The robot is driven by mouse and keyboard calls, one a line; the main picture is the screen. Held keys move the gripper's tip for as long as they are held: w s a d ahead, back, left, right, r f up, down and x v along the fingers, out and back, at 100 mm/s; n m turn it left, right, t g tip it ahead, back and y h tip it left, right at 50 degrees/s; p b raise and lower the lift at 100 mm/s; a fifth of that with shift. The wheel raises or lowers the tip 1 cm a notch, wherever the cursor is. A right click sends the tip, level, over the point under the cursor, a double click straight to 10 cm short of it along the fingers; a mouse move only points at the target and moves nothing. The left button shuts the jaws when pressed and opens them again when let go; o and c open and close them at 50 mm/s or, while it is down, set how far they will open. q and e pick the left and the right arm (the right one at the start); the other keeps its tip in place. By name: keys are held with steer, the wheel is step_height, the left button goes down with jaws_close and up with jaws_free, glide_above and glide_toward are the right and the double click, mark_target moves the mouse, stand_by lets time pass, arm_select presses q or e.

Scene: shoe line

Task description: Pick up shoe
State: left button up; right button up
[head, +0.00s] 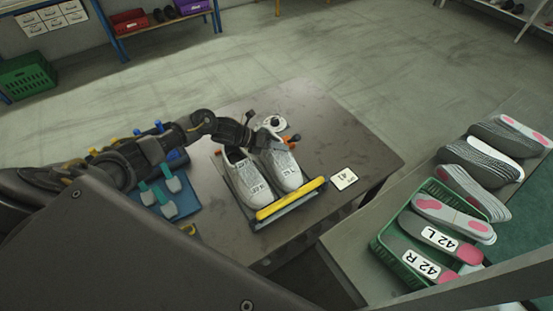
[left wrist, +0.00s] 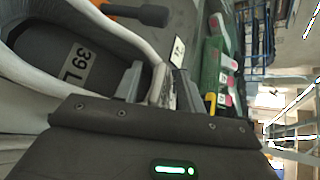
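Two white shoes (head: 247,177) (head: 281,168) stand side by side on a holder with a yellow front bar (head: 291,198). My left gripper (head: 263,139) reaches in from the left at the far ends of the shoes. In the left wrist view, a shoe marked 39 L inside (left wrist: 78,62) fills the left side. My left gripper's fingers (left wrist: 158,86) lie on either side of its rim, close to it. I cannot tell whether they press on it, or which of the two shoes it is. My right gripper is out of view.
The dark table (head: 330,125) also holds a white size card (head: 343,179), a white round item (head: 274,123) and a blue tool board (head: 177,203). At right, a green crate (head: 384,248) holds insoles marked 42 L and 42 R, with more insoles (head: 480,160) behind it.

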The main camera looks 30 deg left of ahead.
arm_select(q)
jaws_close()
stand_by(0.4)
steer(key=shift+r+b, duration=0.75)
steer(key=shift+r, duration=0.1)
steer(key=w+a+r+b, duration=0.6)
steer(key=a+r+b, duration=0.2)
steer(key=a+r, duration=0.3)
steer(key=shift+a+r, duration=0.2)
steer(key=shift+a, duration=0.7)
